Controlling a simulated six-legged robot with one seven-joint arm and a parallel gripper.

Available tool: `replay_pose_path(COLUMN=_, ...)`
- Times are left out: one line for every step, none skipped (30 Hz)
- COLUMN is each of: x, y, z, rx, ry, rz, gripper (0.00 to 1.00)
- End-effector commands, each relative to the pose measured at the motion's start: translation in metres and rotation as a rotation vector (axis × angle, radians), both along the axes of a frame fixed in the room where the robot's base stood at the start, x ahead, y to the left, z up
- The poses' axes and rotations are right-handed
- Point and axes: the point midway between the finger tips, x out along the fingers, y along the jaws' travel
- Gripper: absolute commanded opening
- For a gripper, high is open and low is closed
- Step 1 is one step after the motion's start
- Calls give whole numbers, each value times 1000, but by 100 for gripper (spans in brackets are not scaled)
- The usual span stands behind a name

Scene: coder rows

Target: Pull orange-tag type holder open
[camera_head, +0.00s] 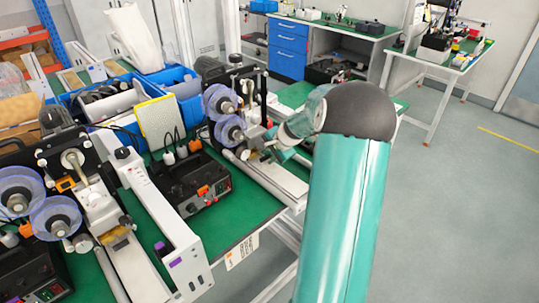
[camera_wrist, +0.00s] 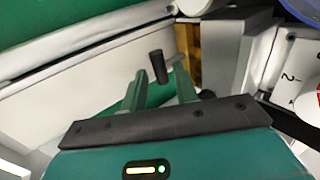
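My gripper (camera_wrist: 163,82) is open in the wrist view, its two green fingers apart. A short dark cylindrical handle (camera_wrist: 157,66) on a thin rod shows at the fingertips, between them in the picture; I cannot tell whether they touch it. A yellow-brown block (camera_wrist: 187,50), likely part of the type holder, sits just beyond the rod. In the head view my gripper (camera_head: 270,153) is at the front of the right coder machine (camera_head: 236,105), below its clear blue reels. The type holder there is mostly hidden by my arm, and I cannot make out an orange tag on it.
A second coder machine (camera_head: 70,190) stands at the left of the green table (camera_head: 240,215). A black control box (camera_head: 195,185) with an orange switch lies between the machines. Blue bins (camera_head: 170,77) stand behind. The floor at right (camera_head: 450,200) is clear.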

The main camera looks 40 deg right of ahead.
Motion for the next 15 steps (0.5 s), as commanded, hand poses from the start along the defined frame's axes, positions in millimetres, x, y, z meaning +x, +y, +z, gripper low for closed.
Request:
replay_pose_path(x=0, y=0, z=0, rx=0, ry=0, rz=0, gripper=19)
replay_pose_path(x=0, y=0, z=0, rx=0, ry=0, rz=0, gripper=13)
replay_pose_path(x=0, y=0, z=0, rx=0, ry=0, rz=0, gripper=6)
replay_pose_path(x=0, y=0, z=0, rx=0, ry=0, rz=0, gripper=0)
replay_pose_path(x=0, y=0, z=0, rx=1, ry=0, rz=1, gripper=0)
replay_pose_path(x=0, y=0, z=0, rx=1, ry=0, rz=1, gripper=0)
replay_pose_path(x=0, y=0, z=0, rx=1, ry=0, rz=1, gripper=0)
replay_pose_path(x=0, y=0, z=0, rx=1, ry=0, rz=1, gripper=0)
replay_pose_path(x=0, y=0, z=0, rx=1, ry=0, rz=1, gripper=0)
replay_pose_path(x=-1, y=0, z=0, rx=1, ry=0, rz=1, gripper=0)
replay_pose_path(x=-2, y=0, z=0, rx=1, ry=1, rz=0, gripper=0)
replay_pose_path(x=-6, y=0, z=0, rx=1, ry=1, rz=-2, gripper=0)
replay_pose_path(x=-10, y=-1, z=0, rx=1, ry=1, rz=-2, gripper=0)
replay_pose_path(x=-15, y=-1, z=1, rx=0, ry=1, rz=-2, gripper=0)
replay_pose_path(x=-23, y=-2, z=0, rx=2, ry=2, rz=-3, gripper=0)
